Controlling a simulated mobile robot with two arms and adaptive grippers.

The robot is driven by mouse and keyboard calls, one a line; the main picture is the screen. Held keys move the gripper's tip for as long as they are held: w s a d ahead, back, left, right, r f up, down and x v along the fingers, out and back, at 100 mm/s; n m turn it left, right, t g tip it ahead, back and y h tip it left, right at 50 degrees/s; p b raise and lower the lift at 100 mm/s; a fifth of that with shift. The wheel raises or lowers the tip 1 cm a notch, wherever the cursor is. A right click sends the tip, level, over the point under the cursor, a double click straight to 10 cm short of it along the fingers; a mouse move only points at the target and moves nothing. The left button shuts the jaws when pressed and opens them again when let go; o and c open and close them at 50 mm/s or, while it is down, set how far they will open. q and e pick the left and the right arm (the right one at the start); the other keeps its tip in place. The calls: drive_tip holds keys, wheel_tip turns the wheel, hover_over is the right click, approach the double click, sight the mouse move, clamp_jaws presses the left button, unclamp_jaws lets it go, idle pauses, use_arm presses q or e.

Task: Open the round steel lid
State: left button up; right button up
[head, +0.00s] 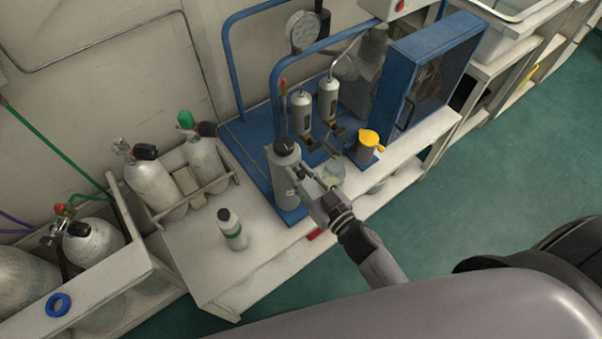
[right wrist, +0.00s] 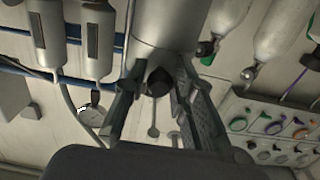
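A tall steel canister (head: 284,182) stands upright at the front left of the blue frame, with a round top and a black knob (head: 286,147) on it. I cannot make out a separate lid edge. My right gripper (head: 303,176) is at the canister's upper front right. In the right wrist view, which shows the scene upside down, the fingers of the right gripper (right wrist: 157,84) are spread on either side of the knob (right wrist: 160,81) and the canister's end (right wrist: 165,45). Contact cannot be told. The left gripper is not in view.
Two slim steel cylinders (head: 328,99) stand behind the canister. A small bottle (head: 232,229) stands on the open bench at front left; gas cylinders (head: 152,183) lean in a rack.

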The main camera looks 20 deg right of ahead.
clamp_jaws()
idle(0.3)
